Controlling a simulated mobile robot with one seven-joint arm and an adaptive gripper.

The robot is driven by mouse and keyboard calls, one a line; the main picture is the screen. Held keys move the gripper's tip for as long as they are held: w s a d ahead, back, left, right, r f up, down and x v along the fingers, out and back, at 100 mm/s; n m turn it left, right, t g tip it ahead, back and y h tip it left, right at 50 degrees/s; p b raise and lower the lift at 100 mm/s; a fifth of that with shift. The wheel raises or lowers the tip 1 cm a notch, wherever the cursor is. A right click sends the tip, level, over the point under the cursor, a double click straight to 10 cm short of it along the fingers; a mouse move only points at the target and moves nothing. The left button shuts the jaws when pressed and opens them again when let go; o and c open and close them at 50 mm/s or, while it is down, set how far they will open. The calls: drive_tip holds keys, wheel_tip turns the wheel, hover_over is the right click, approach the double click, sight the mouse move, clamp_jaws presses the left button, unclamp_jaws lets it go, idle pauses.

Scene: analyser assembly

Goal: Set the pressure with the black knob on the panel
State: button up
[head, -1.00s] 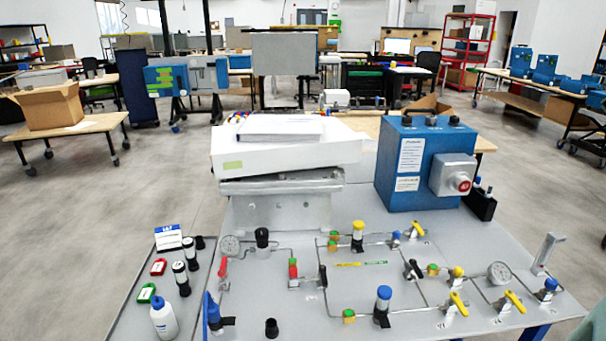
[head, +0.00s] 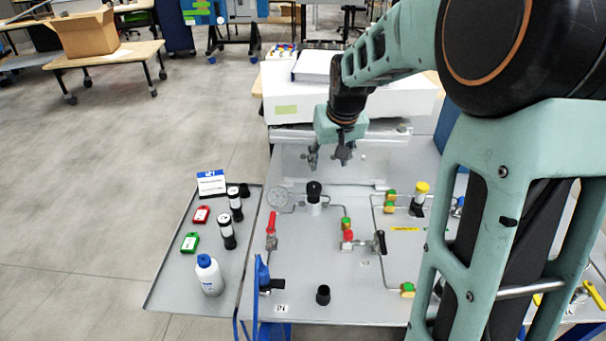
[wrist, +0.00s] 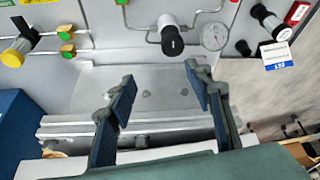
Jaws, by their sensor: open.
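The black knob (head: 314,189) sits upright on a light metal body at the back left of the panel (head: 310,265). In the wrist view the knob (wrist: 172,42) shows end-on, just beyond the fingertips. A round pressure gauge (head: 277,197) is joined to it by thin tube; it also shows in the wrist view (wrist: 215,37). My gripper (head: 328,158) is open and empty, with both fingers pointing down. In the head view it is behind and above the knob, apart from it. In the wrist view the gripper (wrist: 161,80) has only bare panel and a metal ledge between its fingers.
A white box (head: 285,95) stands behind the panel. A red-handled valve (head: 271,228), a black-handled valve (head: 380,241) and a yellow-capped part (head: 420,190) stand near the knob. A side tray (head: 172,285) holds a white bottle (head: 209,276). My arm hides the panel's right part.

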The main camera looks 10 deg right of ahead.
sight(313, 186)
drive_tip(key=a+x, duration=0.1)
drive_tip(key=x, duration=0.6)
drive_tip(key=a+x, duration=0.1)
drive_tip(key=x, duration=0.3)
drive_tip(key=shift+s+a+f+b, duration=0.15)
drive_tip(key=shift+a+f+b, duration=0.15)
drive_tip(key=shift+f, duration=0.15)
drive_tip(key=shift+c, duration=0.2)
drive_tip(key=c, duration=1.1)
drive_tip(key=shift+a+f+m+b, duration=0.15)
drive_tip(key=shift+m+b, duration=0.25)
drive_tip(key=shift+b, duration=0.5)
drive_tip(key=shift+m+b, duration=0.6)
drive_tip(key=shift+b, duration=0.2)
drive_tip(key=shift+m+h+b, duration=0.4)
drive_tip(key=shift+m, duration=0.1)
